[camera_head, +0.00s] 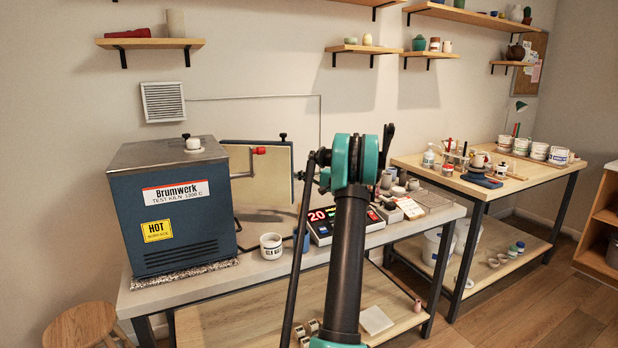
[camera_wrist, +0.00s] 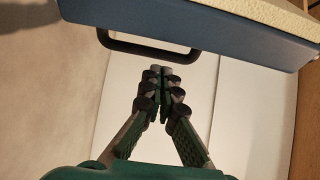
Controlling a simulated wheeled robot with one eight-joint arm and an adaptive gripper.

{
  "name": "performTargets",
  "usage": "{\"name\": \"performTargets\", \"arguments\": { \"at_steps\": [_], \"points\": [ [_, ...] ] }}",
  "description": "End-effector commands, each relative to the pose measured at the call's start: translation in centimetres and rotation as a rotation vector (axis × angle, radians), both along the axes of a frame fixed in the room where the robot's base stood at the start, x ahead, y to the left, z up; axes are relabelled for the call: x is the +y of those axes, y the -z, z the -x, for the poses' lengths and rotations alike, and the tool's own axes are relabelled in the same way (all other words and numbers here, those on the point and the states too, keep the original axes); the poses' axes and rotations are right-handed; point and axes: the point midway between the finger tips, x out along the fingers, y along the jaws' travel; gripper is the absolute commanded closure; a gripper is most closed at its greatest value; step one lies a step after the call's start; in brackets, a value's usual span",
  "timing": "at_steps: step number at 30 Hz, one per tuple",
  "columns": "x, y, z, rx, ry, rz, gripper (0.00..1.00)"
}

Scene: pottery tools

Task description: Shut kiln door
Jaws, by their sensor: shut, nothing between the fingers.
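The blue kiln (camera_head: 175,210) stands on the left end of the near bench in the head view, with a "HOT" label on its side. Its door (camera_head: 270,178) stands open to the right, its pale inner face showing. In the wrist view the door (camera_wrist: 215,32) crosses the top, with a blue edge and a dark bar handle (camera_wrist: 150,47) beneath it. My gripper (camera_wrist: 161,72) is shut and empty, its fingertips close to the handle. I cannot tell whether they touch it.
A white mug (camera_head: 271,246) stands on the bench right of the kiln. A controller with a red display (camera_head: 321,226) stands further right, partly behind my arm. A stool (camera_head: 82,324) stands at the lower left.

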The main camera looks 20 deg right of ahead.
Motion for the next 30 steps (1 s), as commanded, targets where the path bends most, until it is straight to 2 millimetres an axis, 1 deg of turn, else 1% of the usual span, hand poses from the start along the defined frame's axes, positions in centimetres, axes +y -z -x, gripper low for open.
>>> {"name": "performTargets", "arguments": {
  "at_steps": [1,6,10,23,26,30],
  "points": [
    [0.3,-0.1,0.7,0.000,0.002,0.000,1.00],
    [1.1,0.0,2.0,0.000,0.002,0.000,1.00],
    [1.3,0.0,2.3,0.000,0.002,0.000,1.00],
    [1.4,-0.1,2.6,0.000,0.009,0.000,1.00],
    [1.6,-0.1,3.0,0.000,0.025,0.000,1.00],
    [2.3,-0.1,4.3,0.000,0.067,0.000,1.00]
  ]
}}
